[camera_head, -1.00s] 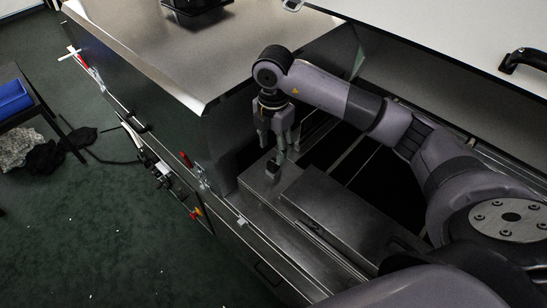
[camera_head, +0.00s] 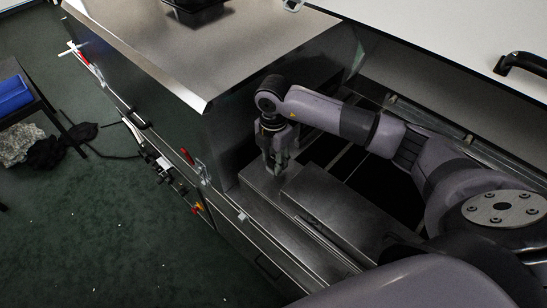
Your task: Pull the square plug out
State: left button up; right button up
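My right gripper (camera_head: 277,165) points straight down over the metal box top (camera_head: 258,180) inside the open machine. Its fingertips are at the spot where the small dark square plug stands. The plug is hidden by the fingers or too small to make out now, so I cannot tell whether they are closed on it. My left gripper is not in view.
A raised metal hood (camera_head: 235,35) is behind and left of the gripper. A white lid with a black handle (camera_head: 522,64) hangs at the upper right. A lower metal cover (camera_head: 335,210) lies right of the box top. Dark openings lie beyond it.

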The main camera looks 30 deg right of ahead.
grip_shut()
dwell(0.7)
